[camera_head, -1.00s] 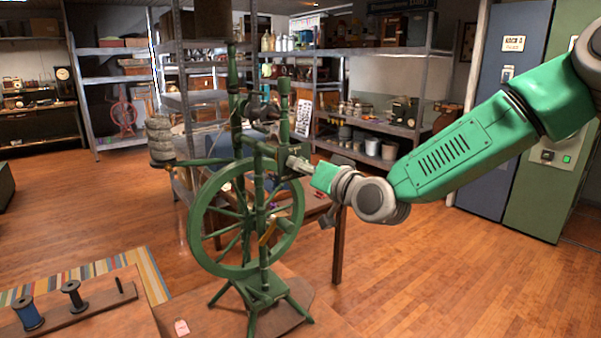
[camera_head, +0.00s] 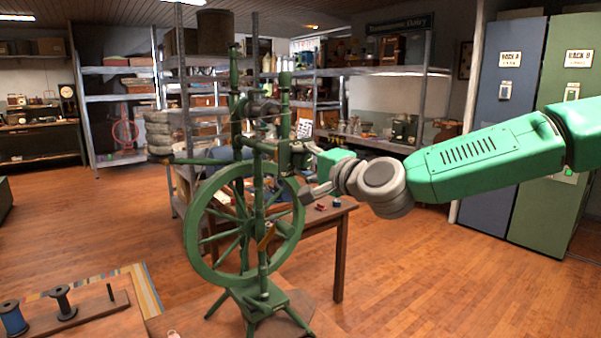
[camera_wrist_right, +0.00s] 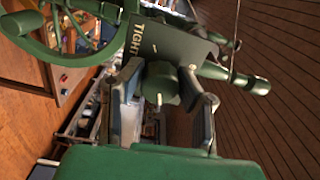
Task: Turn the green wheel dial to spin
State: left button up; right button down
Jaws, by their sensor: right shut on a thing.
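A green spinning wheel (camera_head: 191,226) stands upright on a wooden surface in the head view, its large spoked wheel facing me. My right gripper (camera_head: 312,170) is at the right side of its frame, just above the wheel's upper right rim. In the right wrist view, a small round green dial (camera_wrist_right: 162,82) sits beside a dark green plate marked "TIGHT" (camera_wrist_right: 148,40). The two fingers of my right gripper (camera_wrist_right: 165,98) lie on either side of the dial, shut on it. In the head view the gripper largely hides the dial. My left gripper is not in view.
A wooden board with spools (camera_head: 62,303) lies at the lower left. A wooden table (camera_head: 341,250) stands behind the wheel. Metal shelves (camera_head: 425,95) line the back, and blue and green cabinets (camera_head: 500,130) stand at the right. The floor at right is open.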

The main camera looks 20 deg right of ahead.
jog(key=m+b, duration=0.2)
jog(key=f+m+b, duration=0.1)
jog(key=m+b, duration=0.1)
jog(key=m, duration=0.1)
jog(key=shift+f+m, duration=0.1)
jog(key=shift+m, duration=0.2)
jog(key=shift+m+b, duration=1.35)
jog(key=shift+m, duration=0.65)
jog(key=c, duration=1.2)
grip_release()
jog(key=shift+s, duration=0.1)
jog(key=shift+o, duration=0.2)
jog(key=shift+s+d+r, duration=0.1)
jog(key=shift+d+r, duration=0.25)
jog(key=shift+d, duration=0.05)
jog(key=v, duration=1.1)
jog(key=shift+s+d, duration=0.15)
jog(key=shift+s, duration=0.2)
jog(key=shift+f, duration=0.1)
